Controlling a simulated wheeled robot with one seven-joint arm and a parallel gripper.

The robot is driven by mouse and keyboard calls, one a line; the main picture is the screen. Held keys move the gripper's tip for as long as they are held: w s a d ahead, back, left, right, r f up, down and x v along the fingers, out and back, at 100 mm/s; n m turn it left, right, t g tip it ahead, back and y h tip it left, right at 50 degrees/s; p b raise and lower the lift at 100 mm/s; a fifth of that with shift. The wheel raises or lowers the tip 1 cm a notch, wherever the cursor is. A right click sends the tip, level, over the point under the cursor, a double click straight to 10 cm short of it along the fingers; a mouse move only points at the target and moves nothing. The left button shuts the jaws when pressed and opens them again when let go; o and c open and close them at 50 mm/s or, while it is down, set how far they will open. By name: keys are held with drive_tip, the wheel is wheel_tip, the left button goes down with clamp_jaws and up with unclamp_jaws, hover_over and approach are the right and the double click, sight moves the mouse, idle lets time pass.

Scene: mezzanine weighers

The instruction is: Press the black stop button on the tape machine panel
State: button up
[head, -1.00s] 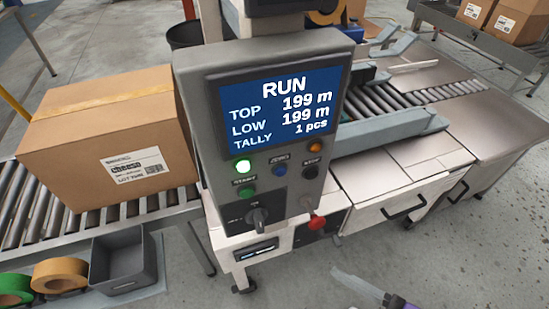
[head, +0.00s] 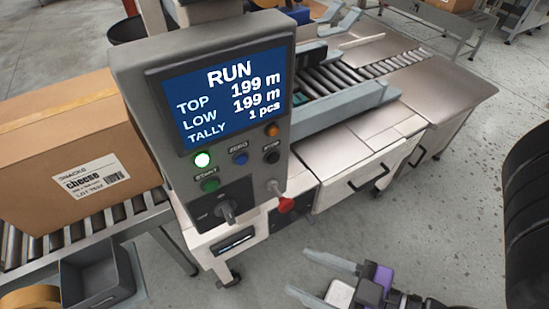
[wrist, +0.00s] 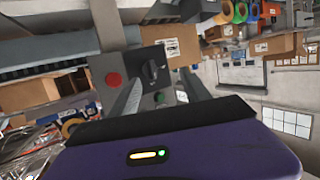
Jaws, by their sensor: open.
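The tape machine panel (head: 150,120) is a grey box whose blue screen reads RUN, TOP 199 m, LOW 199 m, TALLY 1 pcs. The black stop button (head: 272,157) is at the right of the button row, under an orange button or lamp (head: 272,131). The blue zero button (head: 240,158) is to its left, and the green start button (head: 210,185) is lower left. My gripper (head: 299,272) is open and empty, below and right of the panel, apart from it. In the wrist view, part of the panel (wrist: 180,97) shows beyond the fingers; I cannot make out the stop button there.
A red knob (head: 286,204) sticks out below the panel's right side, and a black rotary switch (head: 227,210) sits at its bottom. A cardboard box (head: 70,150) stands on rollers at left. The machine's table (head: 350,150) extends right. The floor (head: 430,215) near my gripper is clear.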

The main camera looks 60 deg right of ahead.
clamp_jaws()
idle(1.4)
